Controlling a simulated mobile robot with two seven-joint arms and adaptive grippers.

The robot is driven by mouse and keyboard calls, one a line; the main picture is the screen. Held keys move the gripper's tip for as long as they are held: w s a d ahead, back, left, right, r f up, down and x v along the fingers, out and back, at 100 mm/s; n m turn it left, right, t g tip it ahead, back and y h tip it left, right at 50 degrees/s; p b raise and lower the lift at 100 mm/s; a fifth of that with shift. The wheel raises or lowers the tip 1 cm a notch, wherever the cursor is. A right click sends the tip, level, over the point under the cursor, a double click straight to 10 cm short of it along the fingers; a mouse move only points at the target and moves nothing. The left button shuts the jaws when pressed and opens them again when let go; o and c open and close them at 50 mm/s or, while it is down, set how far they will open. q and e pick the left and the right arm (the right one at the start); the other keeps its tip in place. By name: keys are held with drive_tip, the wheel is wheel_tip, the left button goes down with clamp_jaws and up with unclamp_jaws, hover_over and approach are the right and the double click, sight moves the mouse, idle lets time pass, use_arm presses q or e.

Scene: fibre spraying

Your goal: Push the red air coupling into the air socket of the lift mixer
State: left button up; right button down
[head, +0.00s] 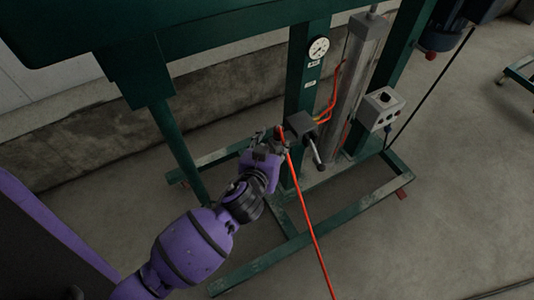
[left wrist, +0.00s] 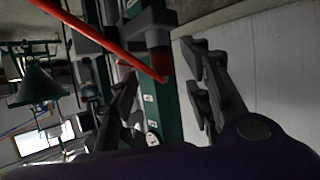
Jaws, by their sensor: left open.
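The red air coupling (left wrist: 161,64) shows in the left wrist view at the end of the red hose (left wrist: 105,40). It appears to meet the end of a dark block (left wrist: 150,22); I cannot tell how deeply it is seated. In the head view the hose (head: 306,215) runs up to the grey valve block (head: 300,125) on the lift mixer's green post. The air socket itself is hidden. My left gripper (head: 277,138) is beside the block's left side. In the left wrist view its fingers (left wrist: 165,88) are apart, with the coupling seen between them and not clasped. My right gripper is not in view.
A black lever (head: 315,152) hangs from the valve block. A gauge (head: 318,48), a grey control box (head: 381,108) and a steel column (head: 352,85) are close by. Green base rails (head: 350,212) lie on the floor.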

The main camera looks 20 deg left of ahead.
use_arm(q)
drive_tip(key=v, duration=0.7)
drive_tip(key=shift+s+r, duration=0.2)
drive_tip(key=shift+s, duration=0.15)
